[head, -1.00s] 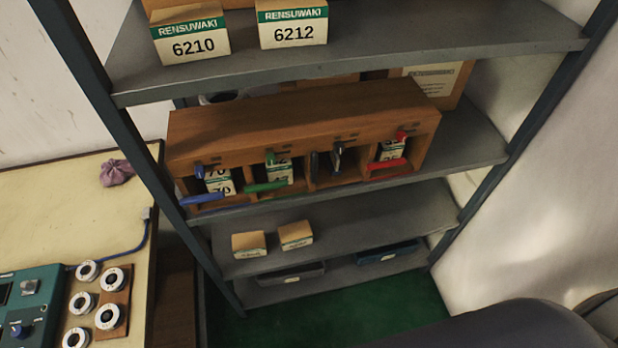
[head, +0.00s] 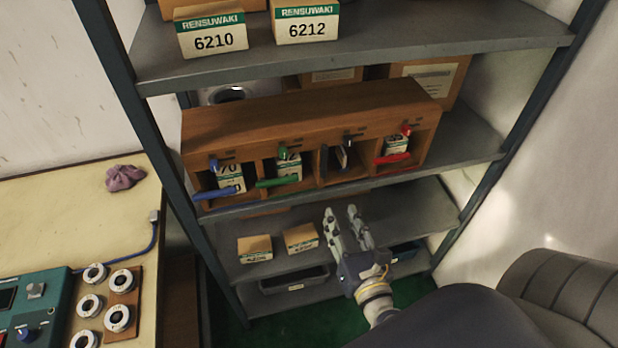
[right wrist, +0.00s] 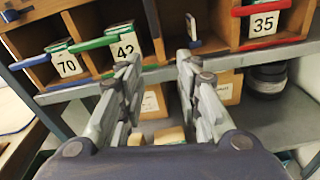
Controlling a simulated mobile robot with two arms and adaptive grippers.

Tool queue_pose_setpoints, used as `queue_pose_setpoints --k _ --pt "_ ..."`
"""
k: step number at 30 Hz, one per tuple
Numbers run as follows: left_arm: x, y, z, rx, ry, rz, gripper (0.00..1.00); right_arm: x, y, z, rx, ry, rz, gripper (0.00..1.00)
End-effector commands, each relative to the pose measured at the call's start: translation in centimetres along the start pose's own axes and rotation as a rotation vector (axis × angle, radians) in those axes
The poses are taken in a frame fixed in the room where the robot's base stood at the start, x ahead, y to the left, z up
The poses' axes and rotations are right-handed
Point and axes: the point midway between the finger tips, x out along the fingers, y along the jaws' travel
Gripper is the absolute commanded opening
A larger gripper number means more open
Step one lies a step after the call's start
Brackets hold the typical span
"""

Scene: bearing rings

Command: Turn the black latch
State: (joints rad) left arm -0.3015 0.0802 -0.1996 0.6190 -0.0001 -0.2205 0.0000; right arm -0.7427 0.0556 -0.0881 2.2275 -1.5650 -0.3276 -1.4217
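The black latch (head: 348,138) is a small dark knob at the top front edge of the wooden rack's third compartment. Beneath it, a short dark bar (head: 324,157) stands nearly upright at the compartment's left side. My right gripper (head: 342,212) is below and in front of the rack, pointing up towards it. Its fingers are apart and empty, also in the right wrist view (right wrist: 158,65), where they point at the compartment between labels 42 and 35. The gripper touches nothing. My left gripper is not in view.
The wooden rack (head: 300,110) stands on a grey shelf. Blue (head: 215,193), green (head: 279,182) and red (head: 392,158) bars cross the other compartments. Two small boxes (head: 255,248) (head: 301,238) sit on the shelf below, left of my gripper. A bench (head: 80,215) stands at left.

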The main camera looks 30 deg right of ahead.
Motion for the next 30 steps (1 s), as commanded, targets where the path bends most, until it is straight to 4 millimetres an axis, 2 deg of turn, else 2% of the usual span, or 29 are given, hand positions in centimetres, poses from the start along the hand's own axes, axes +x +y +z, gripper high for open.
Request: queue_pose_setpoints --k 1,3,6,11,21,30 --pt "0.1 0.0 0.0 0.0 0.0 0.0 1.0 -0.2 0.0 1.7 -0.051 -0.036 -0.001 0.32" --pt "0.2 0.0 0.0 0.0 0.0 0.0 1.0 -0.5 0.1 3.4 -0.106 -0.069 -0.003 0.32" --pt "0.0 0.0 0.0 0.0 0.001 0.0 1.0 -0.5 0.1 4.5 -0.142 -0.091 -0.005 0.32" --pt "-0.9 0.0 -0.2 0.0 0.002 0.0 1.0 0.6 0.2 5.0 -0.148 -0.095 -0.006 0.32" --pt "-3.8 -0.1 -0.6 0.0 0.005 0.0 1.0 5.8 0.2 5.6 -0.144 -0.095 -0.005 0.32" --pt "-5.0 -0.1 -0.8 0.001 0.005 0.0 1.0 9.4 0.2 5.6 -0.143 -0.093 -0.004 0.32"
